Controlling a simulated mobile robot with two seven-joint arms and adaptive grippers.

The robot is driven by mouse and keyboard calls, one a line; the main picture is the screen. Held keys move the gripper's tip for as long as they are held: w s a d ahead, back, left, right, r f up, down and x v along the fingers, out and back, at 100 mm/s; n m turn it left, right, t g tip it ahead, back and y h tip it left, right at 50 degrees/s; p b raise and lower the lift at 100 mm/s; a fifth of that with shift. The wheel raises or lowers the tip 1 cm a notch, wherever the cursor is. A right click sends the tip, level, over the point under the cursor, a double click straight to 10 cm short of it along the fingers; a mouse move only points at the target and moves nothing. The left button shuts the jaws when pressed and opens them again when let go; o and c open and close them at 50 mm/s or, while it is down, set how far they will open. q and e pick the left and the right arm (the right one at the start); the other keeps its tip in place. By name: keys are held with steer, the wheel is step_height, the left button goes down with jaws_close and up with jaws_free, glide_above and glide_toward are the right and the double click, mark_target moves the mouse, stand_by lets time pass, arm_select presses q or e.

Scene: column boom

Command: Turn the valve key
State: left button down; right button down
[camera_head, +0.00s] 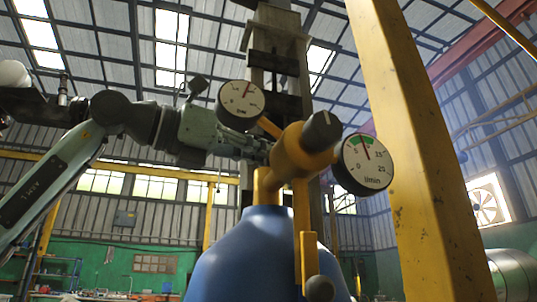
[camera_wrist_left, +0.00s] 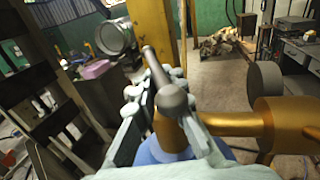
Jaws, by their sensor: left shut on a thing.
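The valve key shows in the left wrist view as a grey rod with a rounded hub (camera_wrist_left: 173,100), standing over the brass valve of the cylinder. My left gripper (camera_wrist_left: 172,112) is shut on it, with a finger on each side. In the head view my left gripper (camera_head: 258,150) reaches in from the left, behind the left gauge (camera_head: 240,104); the key cannot be made out there. The blue gas cylinder (camera_head: 250,262) stands upright below, with the brass regulator (camera_head: 295,155) on top. My right gripper is in neither view.
The right gauge (camera_head: 364,163) and a dark knob (camera_head: 322,131) sit on the regulator close to my gripper. A yellow post (camera_head: 420,150) rises just right of the cylinder. In the left wrist view, a desk (camera_wrist_left: 300,60) stands at the far right, with open floor before it.

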arm_select(q)
steer(key=m+g+h, duration=0.1)
steer(key=m+g, duration=0.1)
steer(key=g, duration=0.1)
steer(key=m+g+h, duration=0.1)
steer(key=m+g, duration=0.1)
steer(key=g, duration=0.2)
steer(key=shift+m+h, duration=0.3)
steer(key=shift+m, duration=0.1)
steer(key=shift+g, duration=0.4)
steer(key=c, duration=1.6)
jaws_free()
steer(key=shift+o, duration=0.2)
steer(key=shift+a, duration=0.1)
steer(key=s+a, duration=0.1)
steer(key=a, duration=1)
steer(key=shift+s+a, duration=0.15)
steer(key=shift+a, duration=0.25)
